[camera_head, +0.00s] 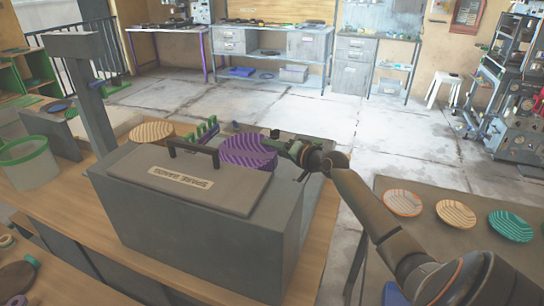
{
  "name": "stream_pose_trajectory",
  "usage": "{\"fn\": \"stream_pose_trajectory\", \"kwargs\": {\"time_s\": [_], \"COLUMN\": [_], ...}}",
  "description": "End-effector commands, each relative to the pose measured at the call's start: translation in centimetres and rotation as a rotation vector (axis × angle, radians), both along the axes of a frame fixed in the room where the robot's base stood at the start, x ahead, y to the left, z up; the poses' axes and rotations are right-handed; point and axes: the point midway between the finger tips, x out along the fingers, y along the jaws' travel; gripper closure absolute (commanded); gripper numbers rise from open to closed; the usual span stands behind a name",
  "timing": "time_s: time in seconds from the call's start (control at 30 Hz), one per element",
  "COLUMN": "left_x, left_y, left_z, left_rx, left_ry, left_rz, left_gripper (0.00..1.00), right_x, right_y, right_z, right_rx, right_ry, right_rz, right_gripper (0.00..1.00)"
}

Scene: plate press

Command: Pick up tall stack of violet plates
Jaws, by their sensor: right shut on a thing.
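The violet striped plates (246,149) are in the middle of the head view, just behind the large grey box. They look stacked, but the box hides their lower part, so the stack's height cannot be told. My right arm comes in from the lower right. Its gripper (297,149) is at the right edge of the violet plates and shut on them. The fingertips are small and partly hidden against the rim. My left gripper is not in view.
The grey box (210,232) with a handled, labelled lid (185,181) stands in front of the plates. A tan striped plate (151,131) and a rack with green pegs (205,130) are left of them.

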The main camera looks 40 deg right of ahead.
Motion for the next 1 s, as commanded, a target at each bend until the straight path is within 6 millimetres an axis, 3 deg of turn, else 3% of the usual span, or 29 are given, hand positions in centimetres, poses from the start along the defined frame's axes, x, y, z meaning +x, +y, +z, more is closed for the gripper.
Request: {"fn": "stream_pose_trajectory", "kwargs": {"time_s": [0.23,0.6,1.0], "left_x": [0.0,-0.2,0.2], "left_y": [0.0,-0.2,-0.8], "left_z": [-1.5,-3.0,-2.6], "left_rx": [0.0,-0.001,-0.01], "left_ry": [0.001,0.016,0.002], "left_rz": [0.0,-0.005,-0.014], "left_gripper": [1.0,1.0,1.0], "right_x": [2.1,4.5,5.3], "right_y": [-5.1,-10.6,-12.5], "right_z": [6.0,8.6,9.4], "right_rx": [0.0,0.004,0.002], "right_ry": [-0.009,-0.008,-0.004], "right_rz": [-0.008,-0.006,-0.003], "right_gripper": [1.0,1.0,1.0]}}
